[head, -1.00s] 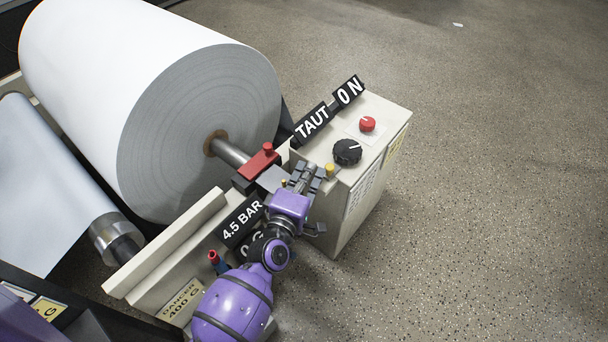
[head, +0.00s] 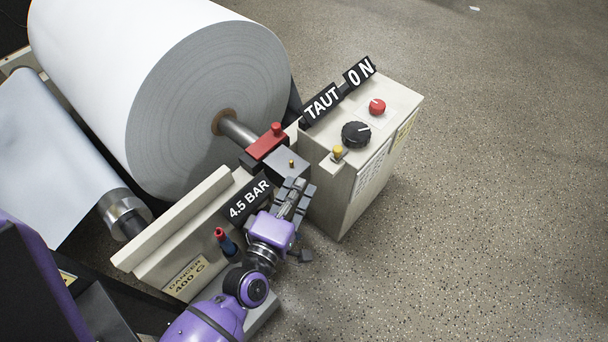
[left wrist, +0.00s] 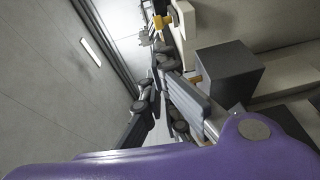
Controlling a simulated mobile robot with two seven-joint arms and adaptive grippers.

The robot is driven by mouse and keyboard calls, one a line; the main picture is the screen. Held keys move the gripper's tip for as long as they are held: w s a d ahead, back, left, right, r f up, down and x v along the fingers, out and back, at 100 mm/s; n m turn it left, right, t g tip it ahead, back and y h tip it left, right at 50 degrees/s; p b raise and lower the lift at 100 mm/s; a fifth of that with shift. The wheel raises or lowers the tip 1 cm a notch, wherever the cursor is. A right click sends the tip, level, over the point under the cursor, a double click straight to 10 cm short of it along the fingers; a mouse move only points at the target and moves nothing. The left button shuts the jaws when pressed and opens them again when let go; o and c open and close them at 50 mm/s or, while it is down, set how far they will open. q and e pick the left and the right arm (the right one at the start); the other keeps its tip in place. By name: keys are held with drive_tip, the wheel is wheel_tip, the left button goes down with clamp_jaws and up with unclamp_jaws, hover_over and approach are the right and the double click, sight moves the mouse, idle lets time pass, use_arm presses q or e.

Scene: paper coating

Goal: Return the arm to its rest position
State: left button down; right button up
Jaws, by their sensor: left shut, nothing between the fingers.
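My left arm is purple and comes in from the bottom of the head view. My right gripper is not in view.
A large white paper roll (head: 150,80) sits on a shaft at upper left. A control box (head: 345,190) carries a black knob (head: 356,134), a red button (head: 377,107) and a yellow-tipped switch (head: 338,153). A red-topped clamp (head: 267,142) holds the shaft.

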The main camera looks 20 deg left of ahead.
use_arm(q)
drive_tip(key=shift+s, duration=0.1)
idle(0.6)
drive_tip(key=s+f+m+g+h, duration=0.1)
drive_tip(key=s+f+m+g, duration=0.5)
drive_tip(key=s+f+m, duration=0.6)
drive_tip(key=s+a+f+m+g+y, duration=0.1)
drive_tip(key=s+a+m+g, duration=0.15)
drive_tip(key=s, duration=1.05)
drive_tip(key=s+a+f+m+g+y, duration=0.1)
drive_tip(key=s+a+f+m+g, duration=0.2)
drive_tip(key=s, duration=1)
drive_tip(key=w+r+t+p, duration=0.1)
drive_tip(key=w+r+p, duration=0.3)
drive_tip(key=r+p, duration=0.8)
drive_tip(key=w+r+t+p, duration=0.1)
drive_tip(key=w+r+p, duration=0.3)
drive_tip(key=r+p, duration=0.9)
drive_tip(key=shift+w+d+r+t+p, duration=0.2)
drive_tip(key=shift+w+r+t+p, duration=0.05)
drive_tip(key=shift+w+t+p, duration=0.15)
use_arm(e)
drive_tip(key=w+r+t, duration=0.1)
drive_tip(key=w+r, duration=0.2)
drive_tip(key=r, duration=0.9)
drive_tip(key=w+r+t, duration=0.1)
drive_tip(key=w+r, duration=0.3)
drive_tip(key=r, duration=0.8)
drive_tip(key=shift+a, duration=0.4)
